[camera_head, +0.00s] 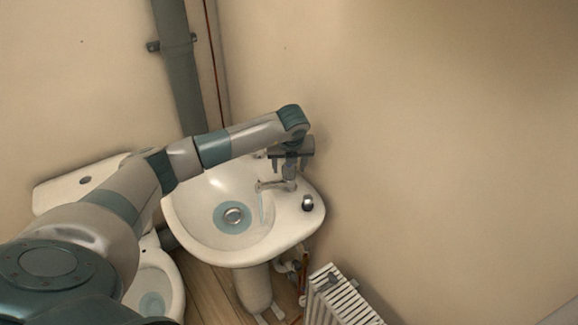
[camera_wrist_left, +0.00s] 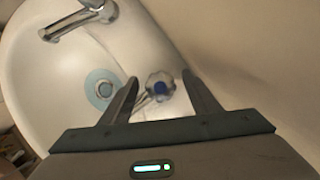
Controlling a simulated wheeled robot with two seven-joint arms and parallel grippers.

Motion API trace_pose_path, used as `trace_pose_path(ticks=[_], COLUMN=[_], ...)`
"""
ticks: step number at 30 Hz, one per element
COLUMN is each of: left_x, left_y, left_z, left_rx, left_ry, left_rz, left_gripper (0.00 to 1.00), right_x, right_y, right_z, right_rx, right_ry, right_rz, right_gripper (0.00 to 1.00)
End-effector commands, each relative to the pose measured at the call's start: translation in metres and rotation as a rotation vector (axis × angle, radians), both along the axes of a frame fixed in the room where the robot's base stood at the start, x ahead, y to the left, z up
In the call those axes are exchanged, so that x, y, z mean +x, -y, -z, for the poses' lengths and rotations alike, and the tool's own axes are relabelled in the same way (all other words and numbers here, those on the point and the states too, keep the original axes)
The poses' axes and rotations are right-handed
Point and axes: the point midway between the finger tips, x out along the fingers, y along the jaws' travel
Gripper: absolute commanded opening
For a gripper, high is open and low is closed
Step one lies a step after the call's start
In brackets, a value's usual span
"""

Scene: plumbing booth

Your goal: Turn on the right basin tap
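A white basin (camera_head: 205,190) is fixed in the corner. My left gripper (camera_head: 289,163) is over its back rim, fingers pointing down. In the left wrist view my left gripper (camera_wrist_left: 161,78) is open, with its two fingers either side of a chrome tap (camera_wrist_left: 160,86) with a blue cap; contact cannot be told. The chrome spout below the gripper (camera_head: 272,186) shows in the head view, with a thin pale streak under it that looks like water. A second chrome tap (camera_wrist_left: 75,22) is at the upper left of the wrist view. My right gripper is not in view.
A round chrome and dark fitting (camera_head: 307,202) sits on the basin's near back corner. A white radiator (camera_head: 340,298) and copper pipes stand below. A toilet (camera_head: 155,285) is at lower left, and a grey pipe (camera_head: 180,70) runs up the wall.

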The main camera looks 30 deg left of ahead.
Motion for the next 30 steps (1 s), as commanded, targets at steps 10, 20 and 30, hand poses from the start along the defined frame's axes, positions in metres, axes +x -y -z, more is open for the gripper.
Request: trace_pose_path(ticks=[10, 20, 30], left_x=[-0.003, -0.019, -0.039], left_y=[0.004, 0.016, 0.032], left_z=[-0.01, -0.058, -0.121], left_rx=[-0.001, 0.001, -0.001], left_ry=[0.001, 0.004, 0.005], left_rz=[0.002, 0.003, 0.002], left_gripper=[0.56, 0.56, 0.56], right_x=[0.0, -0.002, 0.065], right_y=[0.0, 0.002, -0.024], right_z=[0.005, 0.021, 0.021], right_rx=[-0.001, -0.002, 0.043], right_ry=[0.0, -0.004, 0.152], right_rz=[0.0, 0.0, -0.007], right_gripper=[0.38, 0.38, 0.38])
